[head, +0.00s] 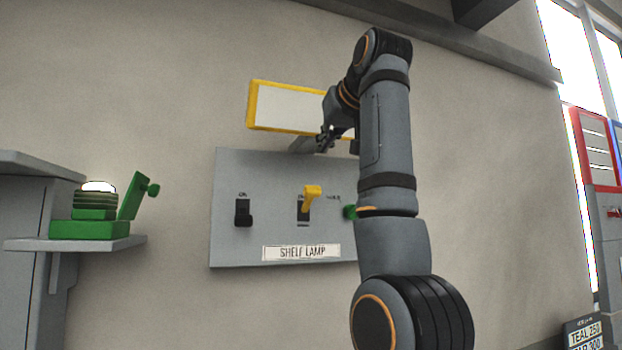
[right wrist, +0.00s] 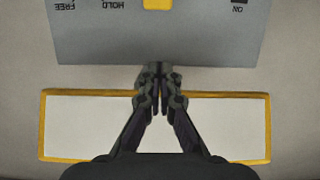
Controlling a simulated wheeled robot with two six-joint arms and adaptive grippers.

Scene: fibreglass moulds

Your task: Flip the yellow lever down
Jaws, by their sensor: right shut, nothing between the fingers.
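The yellow lever (head: 312,193) stands in the middle slot of a grey wall panel (head: 228,175). Its handle sticks out from the upper part of the slot and points up. In the right wrist view, a yellow part (right wrist: 157,4) of it is cut off by the top edge. My right gripper (head: 325,140) is shut and empty at the panel's upper edge, above the lever and apart from it. Its closed fingertips (right wrist: 157,72) show beside the panel's edge in the right wrist view. My left gripper is out of view.
A green lever (head: 349,211) sits right, partly hidden by my arm. A yellow-framed white board (head: 285,107) is above the panel. A green lamp base (head: 92,228) stands on a shelf at left.

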